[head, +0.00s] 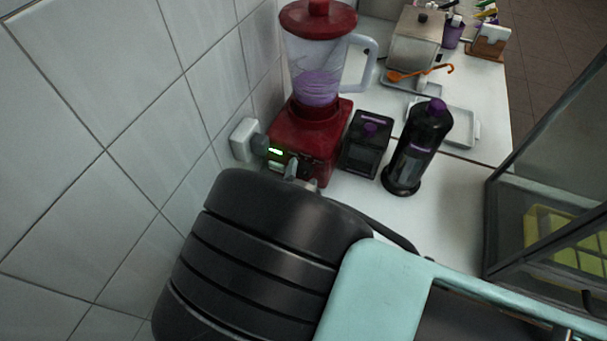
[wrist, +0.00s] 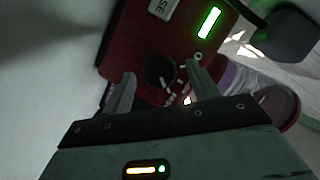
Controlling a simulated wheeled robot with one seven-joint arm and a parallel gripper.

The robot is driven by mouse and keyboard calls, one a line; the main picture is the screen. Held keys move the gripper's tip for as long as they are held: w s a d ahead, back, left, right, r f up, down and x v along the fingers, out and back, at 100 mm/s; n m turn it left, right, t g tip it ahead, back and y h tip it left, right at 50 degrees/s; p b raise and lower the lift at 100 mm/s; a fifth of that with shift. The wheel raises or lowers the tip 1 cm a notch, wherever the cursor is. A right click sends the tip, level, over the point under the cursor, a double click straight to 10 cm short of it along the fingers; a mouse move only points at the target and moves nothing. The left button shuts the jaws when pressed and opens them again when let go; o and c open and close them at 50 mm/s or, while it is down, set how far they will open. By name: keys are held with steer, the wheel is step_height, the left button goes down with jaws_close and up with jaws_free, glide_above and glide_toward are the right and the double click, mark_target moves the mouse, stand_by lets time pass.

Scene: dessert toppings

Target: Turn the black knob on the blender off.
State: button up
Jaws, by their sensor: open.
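The red blender (head: 309,130) stands on the white counter against the tiled wall, with a clear jug (head: 322,65) holding purple liquid and a red lid on top. A green light glows on its base. In the wrist view the black knob (wrist: 159,71) sits on the red base (wrist: 130,40), with white marks around it. My gripper (wrist: 163,72) is open, its two fingers on either side of the knob. I cannot tell whether they touch it. In the head view my arm covers part of the blender's front, and the fingers (head: 291,168) show at its base.
A black box-shaped container (head: 366,146) and a black bottle with a purple cap (head: 415,150) stand right of the blender. A white wall socket with a plug (head: 245,139) is to its left. A tray with an orange ladle (head: 408,75) lies behind. A glass case (head: 545,190) is at right.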

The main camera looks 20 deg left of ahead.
steer(key=shift+w, duration=0.15)
steer(key=shift+c, duration=0.2)
steer(key=c, duration=0.9)
steer(key=shift+c, duration=0.2)
